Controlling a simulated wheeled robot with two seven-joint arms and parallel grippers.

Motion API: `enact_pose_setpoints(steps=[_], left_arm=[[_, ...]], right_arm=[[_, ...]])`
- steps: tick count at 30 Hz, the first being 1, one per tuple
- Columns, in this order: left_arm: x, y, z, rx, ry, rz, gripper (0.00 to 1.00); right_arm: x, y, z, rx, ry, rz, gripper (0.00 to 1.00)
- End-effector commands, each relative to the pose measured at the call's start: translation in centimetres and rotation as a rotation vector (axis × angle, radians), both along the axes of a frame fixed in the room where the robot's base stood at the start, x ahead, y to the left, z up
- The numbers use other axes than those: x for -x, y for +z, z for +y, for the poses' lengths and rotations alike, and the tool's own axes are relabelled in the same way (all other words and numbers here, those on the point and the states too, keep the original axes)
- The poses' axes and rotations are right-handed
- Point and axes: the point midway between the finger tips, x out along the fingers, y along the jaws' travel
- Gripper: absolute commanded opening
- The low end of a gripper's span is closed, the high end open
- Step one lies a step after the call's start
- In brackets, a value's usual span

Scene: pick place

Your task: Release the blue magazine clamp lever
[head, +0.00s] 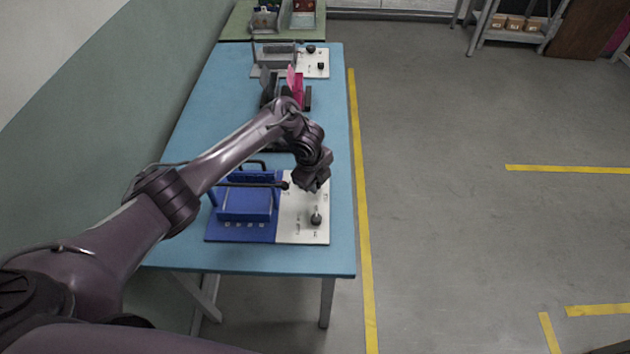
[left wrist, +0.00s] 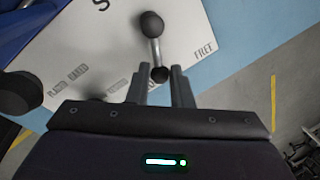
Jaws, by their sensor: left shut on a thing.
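The blue magazine clamp (head: 245,207) lies on the near part of the blue table, a blue frame beside a white labelled panel (head: 290,232). In the head view a dark ball knob (head: 316,217) stands on the panel. My left gripper (head: 315,188) is over the panel, by its right edge. In the left wrist view a metal lever (left wrist: 155,48) with a dark ball at its upper end reaches between the left fingers (left wrist: 158,88). They are shut on its lower dark end. The panel (left wrist: 95,45) reads FREE near its right edge. My right gripper is not in view.
A large black knob (left wrist: 18,92) is left of the fingers in the left wrist view. Pink and dark parts (head: 294,85) and another fixture with a white panel (head: 313,63) stand farther back on the table (head: 205,120). Open floor lies to the right.

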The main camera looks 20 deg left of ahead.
Motion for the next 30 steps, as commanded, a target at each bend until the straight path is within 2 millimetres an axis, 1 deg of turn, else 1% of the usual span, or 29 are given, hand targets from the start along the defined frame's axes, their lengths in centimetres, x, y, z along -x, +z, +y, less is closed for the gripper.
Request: enact_pose_setpoints(steps=[1, 3, 12, 21, 30], left_arm=[[-0.1, 0.3, -0.2, 0.001, 0.036, 0.001, 0.00], [-0.4, 0.3, -0.2, -0.001, 0.097, 0.002, 0.00], [-1.7, 0.2, -0.2, 0.000, 0.383, 0.002, 0.00], [-3.0, 0.1, 0.1, 0.001, 0.666, 0.002, 0.00], [-3.9, 0.0, 0.7, 0.000, 0.899, 0.002, 0.00]], right_arm=[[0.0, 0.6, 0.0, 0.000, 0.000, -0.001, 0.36], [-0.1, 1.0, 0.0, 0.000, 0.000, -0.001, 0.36], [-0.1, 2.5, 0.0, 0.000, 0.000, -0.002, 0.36], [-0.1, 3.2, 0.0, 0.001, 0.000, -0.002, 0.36], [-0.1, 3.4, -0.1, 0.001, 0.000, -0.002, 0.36]])
